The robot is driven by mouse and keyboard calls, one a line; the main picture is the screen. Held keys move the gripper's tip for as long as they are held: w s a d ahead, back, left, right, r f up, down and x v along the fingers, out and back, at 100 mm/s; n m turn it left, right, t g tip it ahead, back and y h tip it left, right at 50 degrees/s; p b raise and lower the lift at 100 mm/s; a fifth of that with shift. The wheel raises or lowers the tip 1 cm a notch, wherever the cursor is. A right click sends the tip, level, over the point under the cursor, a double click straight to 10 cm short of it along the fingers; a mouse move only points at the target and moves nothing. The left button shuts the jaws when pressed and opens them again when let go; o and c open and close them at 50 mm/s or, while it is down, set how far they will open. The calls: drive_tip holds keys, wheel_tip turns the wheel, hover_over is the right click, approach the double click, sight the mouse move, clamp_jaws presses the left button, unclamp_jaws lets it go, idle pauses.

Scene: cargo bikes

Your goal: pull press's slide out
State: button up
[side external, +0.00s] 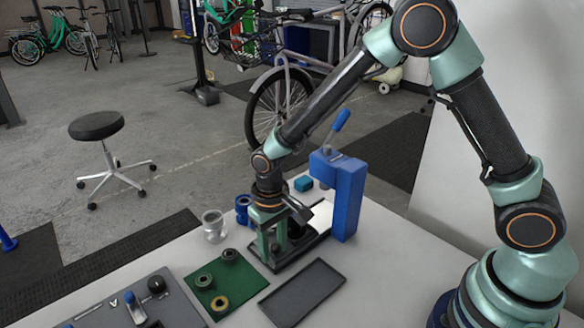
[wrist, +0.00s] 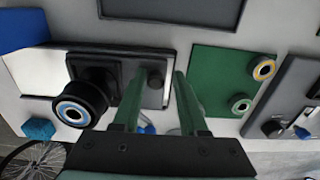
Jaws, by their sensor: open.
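The blue press (side external: 347,200) stands upright with its lever raised, at the back of its dark base. In the wrist view the slide (wrist: 108,73) is a dark block on the base, with a small dark knob (wrist: 155,79) at its right end. A black ring-shaped part with a blue ring inside (wrist: 74,112) appears over the slide. My gripper (wrist: 159,75) is open, with its green fingers on either side of the knob; I cannot tell whether they touch it. In the side view my gripper (side external: 270,247) points down over the front end of the base and partly hides the slide.
A green mat (side external: 233,291) with several ring parts lies left of the base. An empty dark tray (side external: 302,293) lies in front. A clear-grey cylinder (side external: 213,226) and a teal block (side external: 303,184) stand behind. A grey board with knobs (side external: 100,318) is at the front left.

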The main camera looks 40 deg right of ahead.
drive_tip(key=shift+w+r, duration=0.1)
drive_tip(key=shift+r, duration=3.55)
drive_tip(key=shift+d+r, duration=0.15)
drive_tip(key=shift+r, duration=0.1)
drive_tip(key=s+d+r+t, duration=0.5)
drive_tip(key=s+d+r, duration=0.5)
drive_tip(key=d+r, duration=0.3)
drive_tip(key=shift+s+d+r+t, duration=0.2)
drive_tip(key=shift+d+r+t, duration=0.1)
drive_tip(key=shift+r, duration=0.6)
